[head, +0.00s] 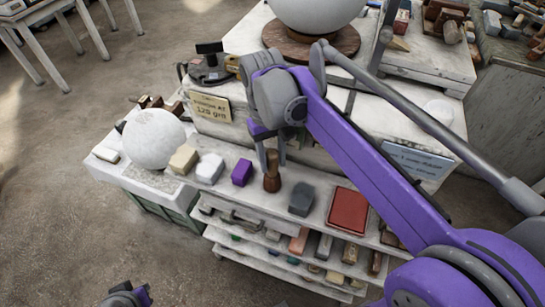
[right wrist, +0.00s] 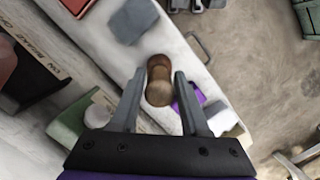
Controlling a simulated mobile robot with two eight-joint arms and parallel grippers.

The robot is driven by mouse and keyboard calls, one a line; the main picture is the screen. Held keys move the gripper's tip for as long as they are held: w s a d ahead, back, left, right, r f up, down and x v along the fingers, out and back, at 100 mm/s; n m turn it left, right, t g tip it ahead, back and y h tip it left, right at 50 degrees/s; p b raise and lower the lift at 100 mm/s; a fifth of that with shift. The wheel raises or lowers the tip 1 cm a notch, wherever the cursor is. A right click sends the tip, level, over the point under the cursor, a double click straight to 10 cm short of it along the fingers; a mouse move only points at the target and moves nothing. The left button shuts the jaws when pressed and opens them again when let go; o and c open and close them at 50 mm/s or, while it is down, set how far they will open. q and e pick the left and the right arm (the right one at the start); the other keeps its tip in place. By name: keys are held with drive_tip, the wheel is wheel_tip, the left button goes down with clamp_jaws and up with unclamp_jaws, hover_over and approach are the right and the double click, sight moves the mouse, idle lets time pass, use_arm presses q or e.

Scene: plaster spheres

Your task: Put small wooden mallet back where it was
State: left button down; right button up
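The small wooden mallet (head: 272,180) stands upright on the white top shelf, between a purple block and a dark grey block. In the right wrist view the mallet (right wrist: 159,90) shows from above, brown and rounded, between the fingers. My right gripper (head: 272,163) points down over it, and its fingers are on either side of the mallet's upper part. In the right wrist view the fingers (right wrist: 159,75) are spread, with a narrow gap beside the mallet. My left gripper (head: 126,296) shows only partly at the bottom edge; its fingers cannot be made out.
The purple block (head: 241,173) is close on the left, the dark grey block (head: 302,199) on the right, then a red tray (head: 348,211). White (head: 208,169) and cream (head: 184,159) blocks and a plaster sphere (head: 153,138) are farther left. A sign (head: 211,107) stands behind.

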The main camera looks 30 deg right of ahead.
drive_tip(key=shift+o, duration=1.3)
drive_tip(key=shift+r, duration=0.15)
drive_tip(key=shift+r, duration=0.3)
wheel_tip(320, 180, up, 11)
drive_tip(key=w+p, duration=0.1)
drive_tip(key=w, duration=0.1)
drive_tip(key=shift+r, duration=0.15)
drive_tip(key=shift+w, duration=0.1)
